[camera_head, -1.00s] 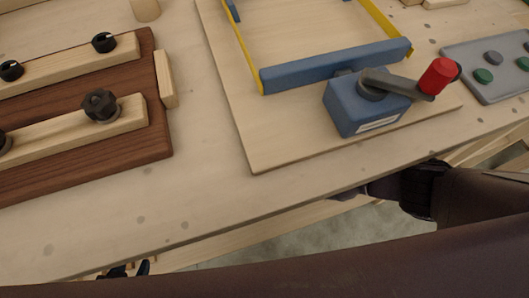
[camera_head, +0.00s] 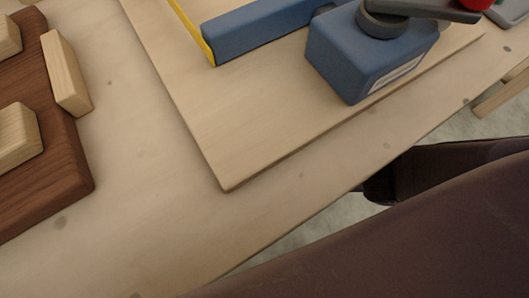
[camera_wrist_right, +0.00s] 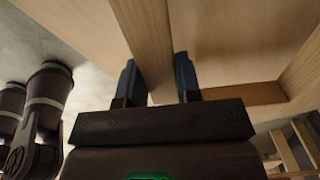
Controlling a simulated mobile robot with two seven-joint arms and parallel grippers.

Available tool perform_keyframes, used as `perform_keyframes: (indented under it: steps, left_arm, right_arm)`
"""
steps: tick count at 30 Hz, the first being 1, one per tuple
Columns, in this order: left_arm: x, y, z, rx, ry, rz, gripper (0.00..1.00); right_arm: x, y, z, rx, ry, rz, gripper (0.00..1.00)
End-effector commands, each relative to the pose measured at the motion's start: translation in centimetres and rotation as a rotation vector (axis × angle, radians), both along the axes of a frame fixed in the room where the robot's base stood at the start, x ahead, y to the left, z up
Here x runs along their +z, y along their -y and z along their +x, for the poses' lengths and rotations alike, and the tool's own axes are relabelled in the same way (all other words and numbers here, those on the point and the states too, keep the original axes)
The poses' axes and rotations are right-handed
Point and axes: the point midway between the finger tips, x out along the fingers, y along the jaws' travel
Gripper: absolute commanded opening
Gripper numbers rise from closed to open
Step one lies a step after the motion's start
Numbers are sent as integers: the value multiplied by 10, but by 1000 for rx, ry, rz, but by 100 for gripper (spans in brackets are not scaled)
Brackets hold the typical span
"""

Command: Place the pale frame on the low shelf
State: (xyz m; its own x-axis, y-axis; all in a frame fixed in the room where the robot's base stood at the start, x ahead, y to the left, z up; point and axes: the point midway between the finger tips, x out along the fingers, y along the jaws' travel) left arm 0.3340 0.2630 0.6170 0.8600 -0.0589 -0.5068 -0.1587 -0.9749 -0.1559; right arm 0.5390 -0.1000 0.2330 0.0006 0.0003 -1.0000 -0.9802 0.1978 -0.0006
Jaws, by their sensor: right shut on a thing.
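In the right wrist view my right gripper (camera_wrist_right: 158,82) is shut on a pale wooden bar of the pale frame (camera_wrist_right: 147,40), with one blue-grey finger on each side of it. More pale wooden members surround the bar, and I cannot tell which belong to the frame. In the head view my right arm goes to the bench's front edge, where its hand is hidden below the top. My left gripper is not in view. I cannot make out the low shelf.
The workbench top (camera_head: 130,150) carries a plywood board (camera_head: 225,130) with a blue clamp block (camera_head: 365,55) and a blue bar (camera_head: 262,28). A dark brown board (camera_head: 60,165) with pale blocks lies at left. Pale rails (camera_wrist_right: 292,150) show lower right in the wrist view.

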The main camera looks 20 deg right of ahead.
Motion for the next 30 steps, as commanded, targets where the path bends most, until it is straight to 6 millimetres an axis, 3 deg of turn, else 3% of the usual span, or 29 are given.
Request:
perform_keyframes:
  steps: [9, 23, 24, 29, 30]
  left_arm:
    - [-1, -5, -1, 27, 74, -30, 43]
    - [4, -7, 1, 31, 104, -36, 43]
    - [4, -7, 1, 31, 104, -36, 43]
    - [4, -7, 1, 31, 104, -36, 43]
    - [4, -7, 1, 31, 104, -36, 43]
  right_arm:
    - [-39, 0, -4, -2, -7, -1, 0]
    - [-42, -1, 2, 0, 2, 1, 0]
    - [-43, 0, 1, 0, 1, 1, 33]
    - [-43, 0, 1, -1, 1, 0, 57]
    - [-43, 0, 1, -1, 1, 0, 57]
